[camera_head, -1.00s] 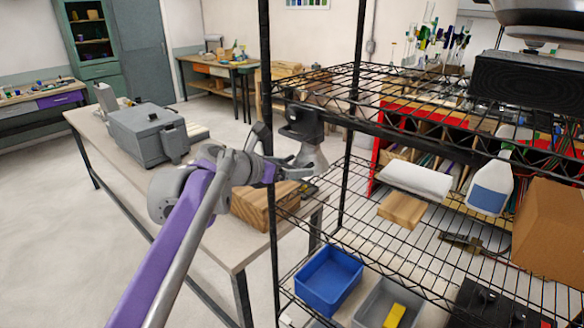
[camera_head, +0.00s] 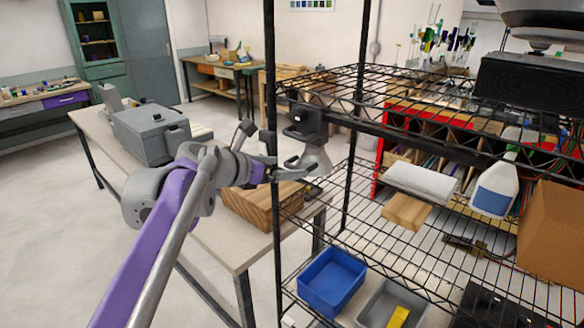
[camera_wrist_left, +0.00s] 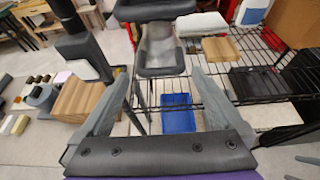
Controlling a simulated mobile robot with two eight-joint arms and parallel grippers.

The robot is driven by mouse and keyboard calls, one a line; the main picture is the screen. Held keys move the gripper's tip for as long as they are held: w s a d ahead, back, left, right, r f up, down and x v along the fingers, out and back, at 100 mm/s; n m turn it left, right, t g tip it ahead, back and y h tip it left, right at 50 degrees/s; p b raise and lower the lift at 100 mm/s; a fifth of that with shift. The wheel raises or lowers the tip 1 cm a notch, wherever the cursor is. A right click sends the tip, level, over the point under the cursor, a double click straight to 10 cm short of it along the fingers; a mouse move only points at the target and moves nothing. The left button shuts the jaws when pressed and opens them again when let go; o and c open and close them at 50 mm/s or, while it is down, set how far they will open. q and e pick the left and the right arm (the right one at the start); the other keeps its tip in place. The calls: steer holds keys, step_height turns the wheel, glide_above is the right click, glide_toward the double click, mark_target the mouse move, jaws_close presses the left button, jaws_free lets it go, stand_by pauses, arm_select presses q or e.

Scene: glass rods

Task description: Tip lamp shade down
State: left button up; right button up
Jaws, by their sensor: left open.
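The lamp shade (camera_head: 315,160) is a grey, flared metal shade hanging below a black clamp-like mount (camera_head: 304,122) at the rack's left post. It also shows in the left wrist view (camera_wrist_left: 160,48), top centre, with its wide rim facing the gripper. My left gripper (camera_head: 264,150) is open and empty, just left of the shade in the head view. In the left wrist view its two fingers (camera_wrist_left: 160,78) spread to either side below the shade's rim; I see no clear contact. My right gripper is not in view.
The black wire rack (camera_head: 345,100) with its posts stands close by the gripper. A wooden block (camera_head: 255,205) and a grey metal box (camera_head: 150,133) sit on the workbench (camera_head: 235,250). Blue (camera_head: 332,280) and grey bins are on the lower shelf. Open floor lies to the left.

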arm_select(q)
steer(key=v, duration=0.7)
steer(key=s+a+f+m+g+y, duration=0.1)
steer(key=s+a+f+m+y, duration=0.1)
steer(key=s+f+m, duration=0.7)
steer(key=s+a+f+m+g+y, duration=0.2)
steer(key=s+f+m, duration=0.7)
steer(key=f, duration=0.6)
steer(key=s+a+f+m+g+y, duration=0.2)
steer(key=s+f+m+y, duration=0.2)
steer(key=s+f+m, duration=0.5)
step_height(320, 180, down, 3)
steer(key=shift+a+m, duration=0.35)
steer(key=shift+m, duration=0.45)
